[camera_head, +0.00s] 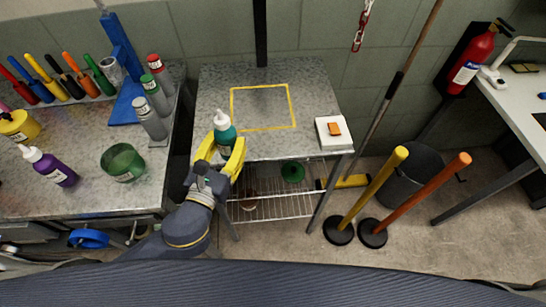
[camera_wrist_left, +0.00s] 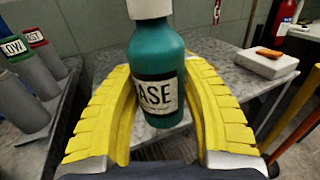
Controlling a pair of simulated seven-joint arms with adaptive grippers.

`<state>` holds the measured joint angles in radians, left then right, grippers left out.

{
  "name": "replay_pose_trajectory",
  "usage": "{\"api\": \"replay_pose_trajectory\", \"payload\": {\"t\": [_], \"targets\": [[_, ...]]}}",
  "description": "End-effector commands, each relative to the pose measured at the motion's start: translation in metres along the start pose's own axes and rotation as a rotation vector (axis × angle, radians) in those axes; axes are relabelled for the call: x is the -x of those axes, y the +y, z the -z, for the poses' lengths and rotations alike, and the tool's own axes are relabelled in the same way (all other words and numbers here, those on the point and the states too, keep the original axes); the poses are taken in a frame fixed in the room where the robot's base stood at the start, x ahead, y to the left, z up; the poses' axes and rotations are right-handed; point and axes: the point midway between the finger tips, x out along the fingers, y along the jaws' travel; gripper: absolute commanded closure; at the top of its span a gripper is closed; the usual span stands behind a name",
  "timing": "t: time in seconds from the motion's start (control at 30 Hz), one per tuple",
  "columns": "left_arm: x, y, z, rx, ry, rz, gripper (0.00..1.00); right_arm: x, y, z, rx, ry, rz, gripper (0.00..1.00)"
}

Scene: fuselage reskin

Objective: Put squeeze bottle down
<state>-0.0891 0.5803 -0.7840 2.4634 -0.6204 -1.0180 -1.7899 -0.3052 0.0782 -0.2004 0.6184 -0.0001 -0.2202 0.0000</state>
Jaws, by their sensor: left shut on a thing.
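My left gripper (camera_head: 222,157) has yellow fingers and is shut on a teal squeeze bottle (camera_head: 224,131) with a white nozzle. In the left wrist view the bottle (camera_wrist_left: 157,65) stands upright between the two curved fingers, and its label reads "ASE" in part. The bottle is over the front part of a small grey metal table (camera_head: 310,92), just in front of a yellow taped square (camera_head: 262,129). I cannot tell whether its base touches the tabletop. My right gripper is in neither view.
A white block with an orange piece (camera_head: 334,129) lies at the table's right front corner. The taped square is empty. On the left, a workbench holds grey spray cans (camera_head: 149,119), a purple bottle (camera_head: 50,167) and a green cup (camera_head: 123,162). Yellow and orange posts (camera_head: 372,190) stand on the right.

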Motion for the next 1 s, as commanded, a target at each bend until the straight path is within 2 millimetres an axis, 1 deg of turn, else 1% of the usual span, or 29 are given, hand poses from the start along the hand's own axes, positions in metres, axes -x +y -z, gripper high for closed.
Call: {"api": "replay_pose_trajectory", "payload": {"t": [0.03,0.1,0.23,0.27,0.33,0.4,0.5,0.67,0.77,0.83,0.9,1.0], "targets": [[0.003,-0.014,0.000,-0.002,-0.002,0.045,0.90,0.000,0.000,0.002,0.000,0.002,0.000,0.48],[0.008,-0.033,0.004,-0.001,0.001,0.103,0.90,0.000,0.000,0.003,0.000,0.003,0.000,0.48],[0.017,-0.062,0.017,0.000,0.006,0.186,0.90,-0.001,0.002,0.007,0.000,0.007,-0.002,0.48],[0.019,-0.069,0.022,-0.001,0.008,0.199,0.90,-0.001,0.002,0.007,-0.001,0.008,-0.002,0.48],[0.024,-0.083,0.038,0.000,0.014,0.222,0.90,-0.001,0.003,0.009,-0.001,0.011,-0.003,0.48],[0.025,-0.090,0.054,0.001,0.017,0.218,0.90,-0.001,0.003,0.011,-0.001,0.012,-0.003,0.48],[0.023,-0.093,0.078,0.003,0.020,0.184,0.90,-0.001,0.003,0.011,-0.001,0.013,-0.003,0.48],[0.021,-0.091,0.118,0.004,0.026,0.095,0.90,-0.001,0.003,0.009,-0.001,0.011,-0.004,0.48],[0.020,-0.084,0.147,0.003,0.030,0.011,0.90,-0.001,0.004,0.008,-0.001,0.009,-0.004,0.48],[0.022,-0.078,0.170,0.003,0.032,-0.059,0.90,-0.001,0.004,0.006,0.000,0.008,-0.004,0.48],[0.025,-0.071,0.193,0.001,0.032,-0.137,0.90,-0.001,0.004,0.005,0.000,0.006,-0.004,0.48],[0.035,-0.061,0.222,0.000,0.028,-0.243,0.90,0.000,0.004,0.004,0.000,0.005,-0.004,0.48]]}}
